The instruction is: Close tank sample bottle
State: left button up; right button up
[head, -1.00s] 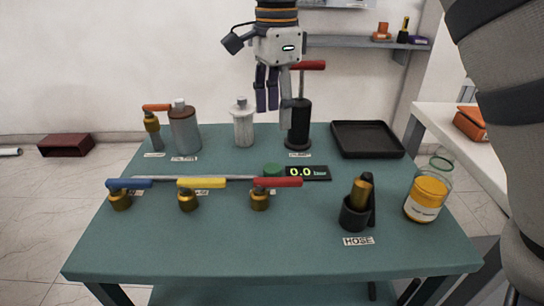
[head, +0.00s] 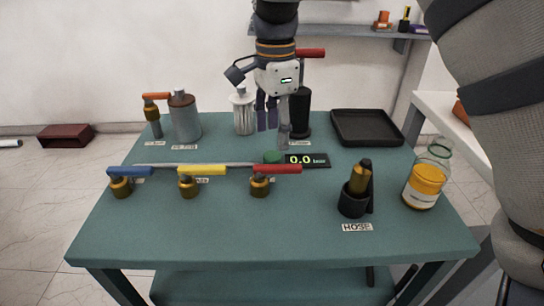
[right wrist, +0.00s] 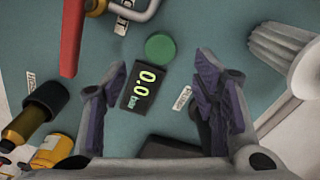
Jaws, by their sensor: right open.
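The sample bottle (head: 425,187) stands upright at the right of the green table, clear with yellow-orange contents and a white label. Its top shows no cap, only a green rim (head: 440,150). A round green cap (head: 273,157) lies flat on the table beside the 0.0 display; it also shows in the right wrist view (right wrist: 160,47). My right gripper (head: 275,122) points down above and behind the cap, apart from it. Its fingers are spread and empty, and in the right wrist view (right wrist: 165,85) the cap and display appear between and ahead of them. My left gripper is not in view.
Blue, yellow and red valve handles (head: 278,169) line the table's left and middle. The display (head: 306,160) adjoins the cap. A hose holder (head: 353,200) stands left of the bottle. A black tray (head: 367,126), a black cylinder (head: 300,108) and a white ribbed container (head: 244,112) stand behind.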

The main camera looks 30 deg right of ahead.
aim_at(272, 155)
jog(key=f, duration=0.5)
jog(key=shift+a+f, duration=0.15)
jog(key=shift+a, duration=0.15)
jog(key=c, duration=0.8)
jog(key=shift+c, duration=0.2)
